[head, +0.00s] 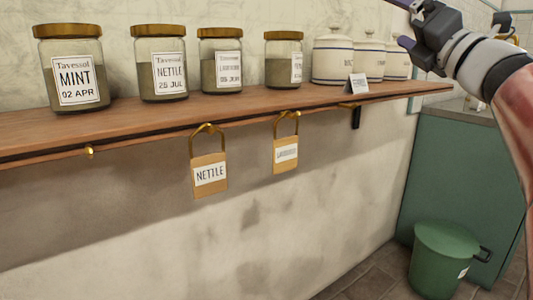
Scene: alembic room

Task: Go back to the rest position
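My gripper (404,22) is at the upper right of the head view, above the right end of the wooden shelf (130,132). Its two fingertips point left and stand apart, with nothing seen between them. The top of the gripper is cut by the upper picture edge. White canisters with blue bands stand behind it in the picture, the nearest-left one (333,60) in full view. I cannot tell how far the gripper is from them.
On the shelf stand glass jars labelled Mint (75,85) and Nettle (168,75), two more jars and a small white card (357,84). Tags hang below, one reading Nettle (209,175). A brass peg (89,152) is bare. A green bin (445,262) stands beside a green cabinet (462,180).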

